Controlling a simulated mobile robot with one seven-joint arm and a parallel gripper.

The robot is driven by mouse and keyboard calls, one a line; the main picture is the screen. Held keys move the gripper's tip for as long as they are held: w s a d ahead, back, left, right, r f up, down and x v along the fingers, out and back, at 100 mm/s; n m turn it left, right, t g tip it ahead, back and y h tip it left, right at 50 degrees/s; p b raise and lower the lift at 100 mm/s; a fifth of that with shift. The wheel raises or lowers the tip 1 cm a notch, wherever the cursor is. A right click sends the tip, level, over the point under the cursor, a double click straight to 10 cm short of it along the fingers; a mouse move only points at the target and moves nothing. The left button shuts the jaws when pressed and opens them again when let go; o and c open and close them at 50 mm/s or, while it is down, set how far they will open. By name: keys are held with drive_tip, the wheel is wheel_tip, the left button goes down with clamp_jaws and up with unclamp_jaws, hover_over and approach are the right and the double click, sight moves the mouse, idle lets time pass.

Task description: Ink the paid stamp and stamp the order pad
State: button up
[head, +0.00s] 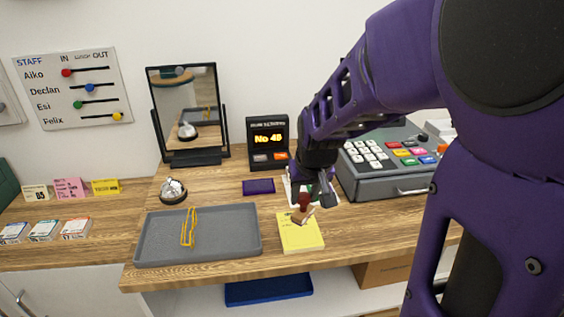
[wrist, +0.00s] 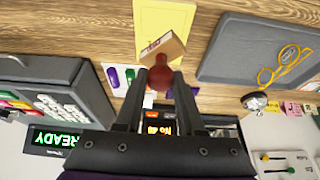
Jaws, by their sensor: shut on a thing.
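The stamp has a red handle (head: 304,200) and a pale wooden block (head: 301,215). My gripper (wrist: 161,77) is shut on its handle, and the block is tilted in the wrist view (wrist: 161,44). The yellow order pad (head: 301,237) lies near the counter's front edge. The stamp shows over the pad's back part; I cannot tell whether they touch. The pad's visible part in the wrist view (wrist: 163,14) is partly covered by the block. A flat purple pad (head: 258,187), likely the ink pad, lies behind and left of the order pad.
A grey tray (head: 155,247) with yellow-framed glasses (head: 188,228) lies left of the pad. A bell (head: 173,190), a mirror (head: 186,110) and a number display (head: 267,142) stand behind. A cash register (head: 385,182) stands at right. Bare wood lies between tray and order pad.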

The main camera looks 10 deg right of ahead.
sight(304, 213)
drive_tip(key=shift+f+b, duration=2.05)
drive_tip(key=shift+f, duration=0.8)
drive_tip(key=shift+f+b, duration=0.5)
drive_tip(key=shift+f, duration=0.05)
drive_tip(key=shift+r, duration=0.1)
wheel_tip(304, 213, up, 7)
drive_tip(key=p, duration=0.5)
idle(0.8)
